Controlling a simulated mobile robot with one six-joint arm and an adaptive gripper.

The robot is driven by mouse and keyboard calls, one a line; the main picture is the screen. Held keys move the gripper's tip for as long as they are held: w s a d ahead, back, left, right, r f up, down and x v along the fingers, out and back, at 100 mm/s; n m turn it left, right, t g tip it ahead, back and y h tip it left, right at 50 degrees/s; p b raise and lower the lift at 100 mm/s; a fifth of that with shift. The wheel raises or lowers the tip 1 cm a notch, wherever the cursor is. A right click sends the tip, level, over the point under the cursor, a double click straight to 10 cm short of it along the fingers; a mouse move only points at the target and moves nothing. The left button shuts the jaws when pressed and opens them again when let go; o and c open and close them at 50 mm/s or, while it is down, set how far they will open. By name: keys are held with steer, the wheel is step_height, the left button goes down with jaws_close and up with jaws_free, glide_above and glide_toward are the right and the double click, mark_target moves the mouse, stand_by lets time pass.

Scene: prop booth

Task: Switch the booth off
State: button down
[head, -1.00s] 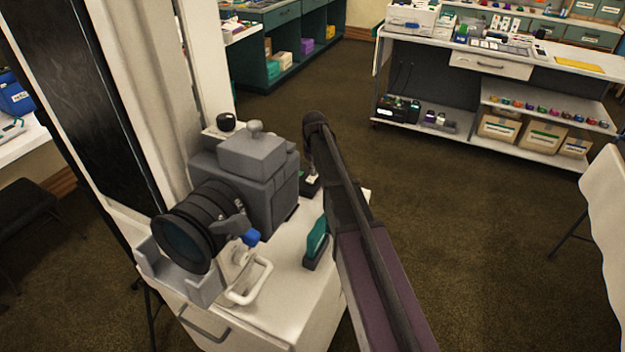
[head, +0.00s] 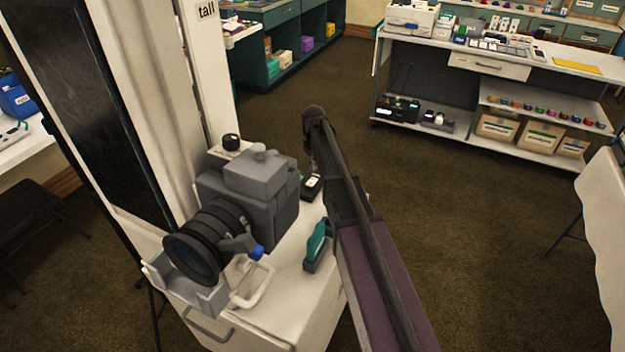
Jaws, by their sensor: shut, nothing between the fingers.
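A grey box camera (head: 262,198) with a large black lens (head: 195,245) stands on a white cabinet (head: 290,300). Behind it, a black round knob (head: 231,142) sits on a pale box. A small black box with a white label (head: 311,187) lies on the cabinet top, right of the camera; its function cannot be read. My arm comes in from the lower right, and my gripper (head: 312,160) hangs dark and narrow from its far end, shut and empty, just above or behind the black box. The arm hides part of it, and contact cannot be told.
A teal block in a grey holder (head: 317,246) stands beside my arm. A white handle-like loop (head: 252,283) is in front of the camera. A tall pale panel marked "tall" (head: 207,60) rises behind. Open floor (head: 450,210) lies right, before a stocked shelf table (head: 480,60).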

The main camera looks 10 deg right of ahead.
steer(key=shift+r+p, duration=1.15)
steer(key=shift+r, duration=0.2)
steer(key=s+r+m+p, duration=0.2)
steer(key=s+m, duration=0.2)
steer(key=s, duration=2.5)
steer(key=shift+m, duration=0.4)
steer(key=shift+s+d, duration=0.1)
